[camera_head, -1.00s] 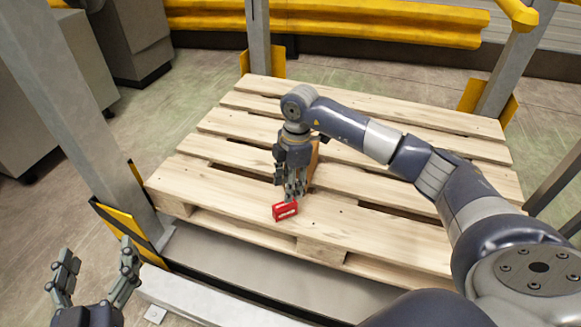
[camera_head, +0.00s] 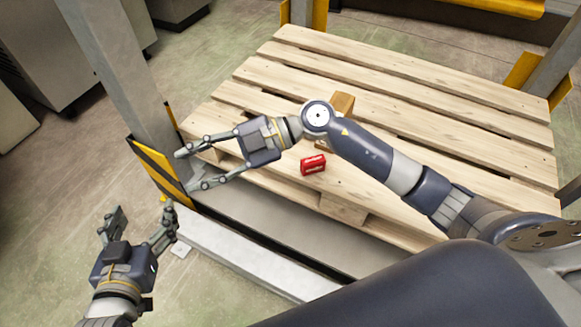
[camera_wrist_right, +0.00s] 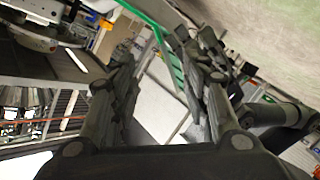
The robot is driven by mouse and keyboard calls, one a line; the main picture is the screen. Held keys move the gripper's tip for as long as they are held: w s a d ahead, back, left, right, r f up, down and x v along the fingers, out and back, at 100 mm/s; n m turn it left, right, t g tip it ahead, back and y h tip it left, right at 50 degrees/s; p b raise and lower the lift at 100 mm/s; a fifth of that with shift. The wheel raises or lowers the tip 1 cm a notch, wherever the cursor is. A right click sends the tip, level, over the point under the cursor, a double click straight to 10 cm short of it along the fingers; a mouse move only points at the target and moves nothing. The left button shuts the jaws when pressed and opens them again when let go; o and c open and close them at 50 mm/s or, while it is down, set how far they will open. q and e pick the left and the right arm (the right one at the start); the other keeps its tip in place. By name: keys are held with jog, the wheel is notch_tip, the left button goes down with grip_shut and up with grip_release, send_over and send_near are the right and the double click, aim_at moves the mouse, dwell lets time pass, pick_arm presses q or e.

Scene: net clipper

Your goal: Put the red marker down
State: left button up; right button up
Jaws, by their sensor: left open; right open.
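A small red block-like item (camera_head: 313,165), which I take for the red marker, rests on the front part of the wooden pallet (camera_head: 400,120). It has pale lettering on its side. My left gripper (camera_head: 140,215) is open and empty at the lower left, off the pallet, in front of the post.
A brown block (camera_head: 343,104) stands on the pallet behind my right arm. A grey post (camera_head: 115,75) with a yellow-black guard (camera_head: 160,170) rises at the pallet's left. A grey beam (camera_head: 240,255) runs along the front. The pallet's back is clear.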

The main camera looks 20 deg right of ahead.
notch_tip(320, 180, up, 8)
jog(key=a+m+t+y, duration=0.1)
jog(key=m+t+y, duration=0.1)
jog(key=t+y, duration=0.3)
jog(key=w+d+r+m+t+h, duration=0.3)
jog(key=d+m+t+h, duration=0.4)
jog(key=m+t, duration=0.55)
jog(key=s+d+f+m+g+h, duration=0.2)
jog(key=d+f+h, duration=0.3)
jog(key=f, duration=0.3)
jog(key=s+d+f+m+g+h, duration=0.2)
jog(key=s+d+f+m+h, duration=0.2)
jog(key=f, duration=0.4)
jog(key=shift+s+d+f+m+h, duration=0.25)
jog(key=shift+d+f+m+h, duration=0.15)
jog(key=shift+d+m+h, duration=0.35)
jog(key=shift+g, duration=0.25)
